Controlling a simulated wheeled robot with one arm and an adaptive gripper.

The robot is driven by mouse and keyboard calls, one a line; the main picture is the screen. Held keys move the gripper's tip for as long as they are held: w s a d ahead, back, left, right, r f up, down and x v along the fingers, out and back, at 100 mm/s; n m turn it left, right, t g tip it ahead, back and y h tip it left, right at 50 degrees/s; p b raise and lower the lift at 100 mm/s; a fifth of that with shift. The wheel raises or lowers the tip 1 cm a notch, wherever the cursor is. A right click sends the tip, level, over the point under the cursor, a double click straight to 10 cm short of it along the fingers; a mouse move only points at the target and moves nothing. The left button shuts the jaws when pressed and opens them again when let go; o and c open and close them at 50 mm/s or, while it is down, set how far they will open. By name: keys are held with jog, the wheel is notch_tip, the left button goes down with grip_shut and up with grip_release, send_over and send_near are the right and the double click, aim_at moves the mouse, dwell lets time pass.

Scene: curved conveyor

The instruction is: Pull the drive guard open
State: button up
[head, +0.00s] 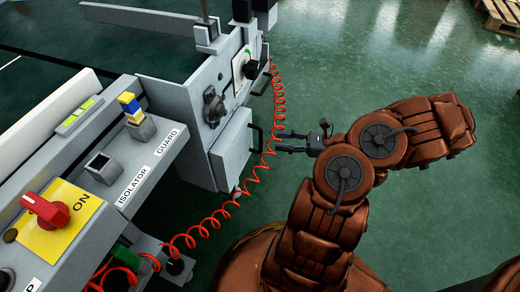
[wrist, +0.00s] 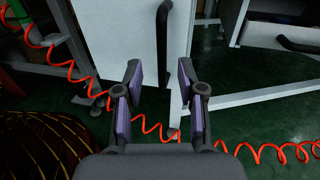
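The drive guard, a pale grey box-like panel (head: 232,150), is on the side of the conveyor in the head view. It has a black bar handle (head: 257,138). My gripper (head: 280,142) is just right of this handle, pointing at it. In the wrist view the pale panel (wrist: 125,40) fills the upper middle, with an upright black handle (wrist: 163,35) on it. My gripper (wrist: 160,80) is open, its fingers on either side of the handle's line. The handle appears just beyond the fingertips; I cannot tell whether it touches them. Nothing is held.
A coiled red cable (head: 272,120) hangs along the conveyor side, close to my gripper, and crosses below it in the wrist view (wrist: 155,128). A second black handle (wrist: 295,42) is at the right. A red isolator knob (head: 45,211) is at left.

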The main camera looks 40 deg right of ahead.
aim_at(261, 150)
jog(key=shift+m+t, duration=0.4)
jog(key=shift+t, duration=0.1)
jog(key=b+x, duration=0.1)
jog(key=x, duration=0.1)
jog(key=b+x, duration=0.1)
jog(key=x, duration=0.2)
jog(key=f+b+x, duration=0.1)
jog(key=x, duration=0.1)
jog(key=shift+w+a+f, duration=0.1)
jog(key=shift+w, duration=0.1)
jog(key=shift+c, duration=0.2)
grip_shut()
